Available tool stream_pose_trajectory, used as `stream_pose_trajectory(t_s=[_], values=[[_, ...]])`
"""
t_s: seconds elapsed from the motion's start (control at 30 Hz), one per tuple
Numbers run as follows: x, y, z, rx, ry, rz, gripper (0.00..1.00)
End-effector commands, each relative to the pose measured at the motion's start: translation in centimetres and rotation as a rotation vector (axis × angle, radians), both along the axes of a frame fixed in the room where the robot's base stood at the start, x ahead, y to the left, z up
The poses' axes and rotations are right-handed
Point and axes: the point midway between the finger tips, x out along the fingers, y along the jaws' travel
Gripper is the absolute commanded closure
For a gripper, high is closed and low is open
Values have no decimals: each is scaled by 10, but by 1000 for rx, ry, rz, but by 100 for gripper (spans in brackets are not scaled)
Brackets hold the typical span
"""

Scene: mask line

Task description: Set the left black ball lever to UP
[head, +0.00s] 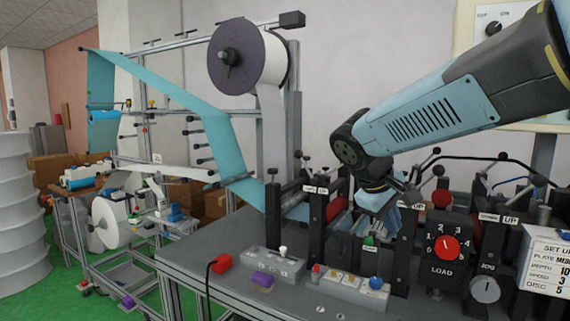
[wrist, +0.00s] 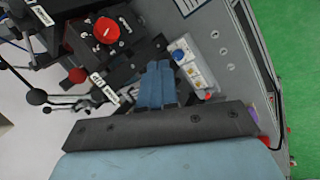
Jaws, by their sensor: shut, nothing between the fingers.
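Black ball levers stand along the machine. At the left, one with a black ball (head: 307,172) rises above a small white DOWN/UP plate (head: 316,189). Farther right, another black ball (head: 437,152) stands behind my gripper, and one more (head: 502,157) is to its right. In the wrist view, a black ball (wrist: 36,97) and smaller ones sit at the left, beside a white label (wrist: 104,88). Which is the left lever of the task I cannot tell for certain. My gripper (head: 388,222) is shut and empty, pointing down between the black uprights; its blue fingers (wrist: 157,68) also show in the wrist view.
A red knob on the LOAD dial (head: 446,247) and a grey JOG knob (head: 485,290) are right of my gripper. A switch box with a blue button (head: 376,283) lies in front. Black uprights (head: 317,225) crowd the gripper's left. The table's front left (head: 195,255) is clear.

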Motion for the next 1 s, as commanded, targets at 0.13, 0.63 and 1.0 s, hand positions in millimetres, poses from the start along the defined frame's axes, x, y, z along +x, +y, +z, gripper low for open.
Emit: stream_pose_trajectory(t_s=[0.13, 0.63, 1.0], values=[[38, 10, 5, -157, 46, 74, 100], [166, 94, 24, -708, 72, 300, 100], [238, 216, 24, -1107, -38, 446, 100]])
